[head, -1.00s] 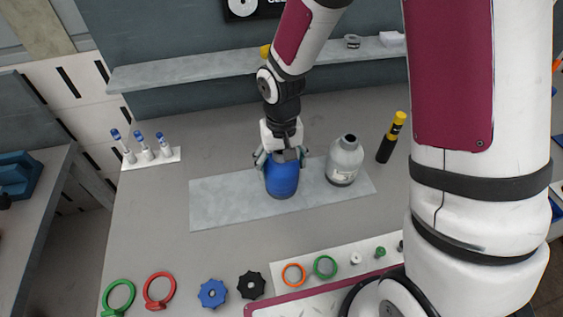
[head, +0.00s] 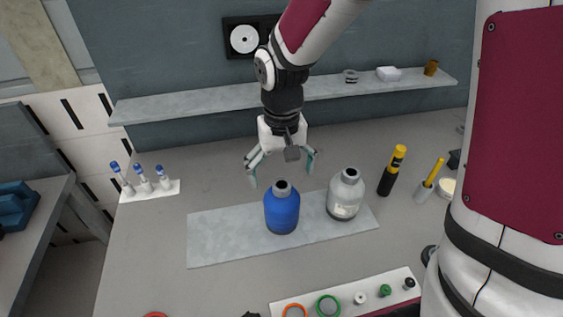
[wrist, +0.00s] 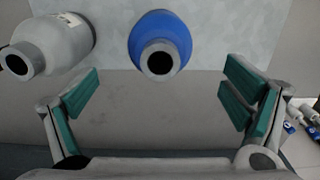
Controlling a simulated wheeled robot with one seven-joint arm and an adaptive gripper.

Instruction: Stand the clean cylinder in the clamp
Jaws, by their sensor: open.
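A blue cylinder (head: 282,212) with a dark grey neck stands upright on a light grey slab. A grey cylinder (head: 346,190) with a pale label stands upright to its right. I cannot tell which one is the clean one, and I see no clear clamp. My gripper (head: 282,168) is open and empty, above and behind the blue cylinder, touching neither cylinder. In the wrist view the blue cylinder (wrist: 176,28) lies beyond the gap between the green-padded fingers (wrist: 158,88). The grey cylinder (wrist: 58,42) is at the upper left there.
The slab (head: 215,245) has bare room left of the blue cylinder. A rack of blue-topped tubes (head: 150,193) stands at left. A black and yellow tool (head: 391,172) stands at right. A strip with rings and small caps (head: 345,290) lies in front. A wall shelf (head: 200,104) runs behind.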

